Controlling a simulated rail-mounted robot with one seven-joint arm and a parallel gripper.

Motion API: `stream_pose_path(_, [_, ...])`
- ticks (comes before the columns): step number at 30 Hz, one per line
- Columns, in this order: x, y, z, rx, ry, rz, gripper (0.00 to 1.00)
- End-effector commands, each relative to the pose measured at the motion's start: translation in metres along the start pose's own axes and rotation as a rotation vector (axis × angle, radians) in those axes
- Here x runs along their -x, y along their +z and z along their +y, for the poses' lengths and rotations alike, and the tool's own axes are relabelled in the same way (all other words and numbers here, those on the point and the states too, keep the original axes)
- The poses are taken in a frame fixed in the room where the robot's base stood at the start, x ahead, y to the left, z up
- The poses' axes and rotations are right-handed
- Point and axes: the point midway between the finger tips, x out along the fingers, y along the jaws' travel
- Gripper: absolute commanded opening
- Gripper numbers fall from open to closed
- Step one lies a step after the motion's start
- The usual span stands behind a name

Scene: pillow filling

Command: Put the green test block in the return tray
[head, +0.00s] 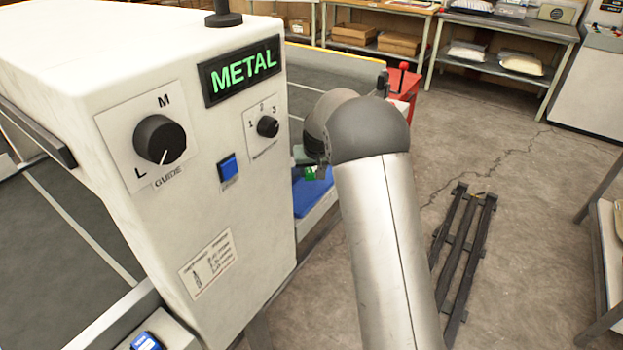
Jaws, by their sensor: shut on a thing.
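The green test block (309,173) shows as a small green patch just right of the white machine, partly hidden by my gripper and arm. My gripper (306,162) is shut on it; my own wrist and forearm cover most of the fingers. A blue surface (313,196), which looks like the return tray, lies just below the block at the machine's side. Its left part is hidden behind the machine. I cannot tell how much gap there is between block and tray.
The white machine (270,215) fills the left, with a lit METAL display (240,70), knobs and a blue button (228,168). A dark conveyor belt (330,90) runs behind it. A red object (404,90) stands beyond my arm. A black slatted rack (464,250) lies on the floor.

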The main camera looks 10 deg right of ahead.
Motion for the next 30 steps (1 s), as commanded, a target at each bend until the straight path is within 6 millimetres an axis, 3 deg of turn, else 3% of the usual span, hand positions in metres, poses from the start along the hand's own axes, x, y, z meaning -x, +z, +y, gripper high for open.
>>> stream_pose_path(7, [-0.033,0.009,-0.003,-0.001,-0.001,-0.003,0.18])
stream_pose_path(20, [-0.041,0.012,-0.003,0.0,-0.001,-0.001,0.18])
stream_pose_path(21, [-0.039,0.012,-0.003,0.0,-0.001,-0.001,0.56])
stream_pose_path(22, [-0.039,0.012,-0.003,0.0,-0.001,-0.001,0.64])
stream_pose_path(30, [-0.038,0.012,-0.003,0.0,-0.001,-0.001,0.67])
